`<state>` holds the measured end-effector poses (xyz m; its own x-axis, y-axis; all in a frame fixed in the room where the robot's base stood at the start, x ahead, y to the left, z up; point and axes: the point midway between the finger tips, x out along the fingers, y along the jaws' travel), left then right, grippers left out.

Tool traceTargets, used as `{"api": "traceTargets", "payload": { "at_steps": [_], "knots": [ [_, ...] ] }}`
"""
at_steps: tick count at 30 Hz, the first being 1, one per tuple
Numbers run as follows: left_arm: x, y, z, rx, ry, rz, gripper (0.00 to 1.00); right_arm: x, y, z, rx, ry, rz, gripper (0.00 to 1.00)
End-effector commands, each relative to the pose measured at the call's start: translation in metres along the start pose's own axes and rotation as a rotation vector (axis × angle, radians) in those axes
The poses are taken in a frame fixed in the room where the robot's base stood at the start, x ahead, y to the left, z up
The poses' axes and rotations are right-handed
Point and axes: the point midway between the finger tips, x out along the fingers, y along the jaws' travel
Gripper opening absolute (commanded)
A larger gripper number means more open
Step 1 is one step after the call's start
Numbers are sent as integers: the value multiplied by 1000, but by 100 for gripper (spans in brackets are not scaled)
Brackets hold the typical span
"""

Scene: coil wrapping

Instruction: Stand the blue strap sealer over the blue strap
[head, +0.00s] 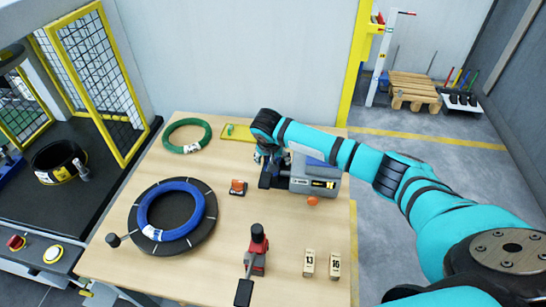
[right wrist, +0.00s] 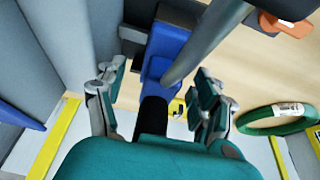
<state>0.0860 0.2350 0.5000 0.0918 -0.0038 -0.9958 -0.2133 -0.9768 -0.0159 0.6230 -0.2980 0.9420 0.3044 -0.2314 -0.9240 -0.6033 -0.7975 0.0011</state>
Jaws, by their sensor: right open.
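A grey tool with a blue top (head: 315,177), which I take for the blue strap sealer, stands on the right back part of the wooden table. My right gripper (head: 268,172) is at its left side, pointing down. In the right wrist view, its fingers (right wrist: 157,98) are apart on either side of a blue part (right wrist: 164,48) with a grey bar beside it; I cannot tell whether they touch. A blue ring (head: 150,212) lies on a black disc at the left of the table. I cannot make out a separate blue strap. My left gripper is out of view.
A green coil (head: 187,135) and a yellow-edged tray (head: 238,133) lie at the back. An orange-black item (head: 238,187) is mid-table. A red-black tool (head: 257,250) and two numbered blocks (head: 309,263) are near the front.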

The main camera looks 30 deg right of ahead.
Motion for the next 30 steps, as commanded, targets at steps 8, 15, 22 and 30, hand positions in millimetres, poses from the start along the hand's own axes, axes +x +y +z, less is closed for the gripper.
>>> {"api": "traceTargets", "payload": {
  "at_steps": [8,15,22,30],
  "knots": [
    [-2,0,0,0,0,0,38,16,-1,1,-1,1,-1,69],
    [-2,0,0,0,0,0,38,16,-1,1,-1,1,-1,54],
    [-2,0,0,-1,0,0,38,16,-1,1,-1,1,-1,23],
    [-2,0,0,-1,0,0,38,16,0,0,-1,1,-1,0]
  ]
}}
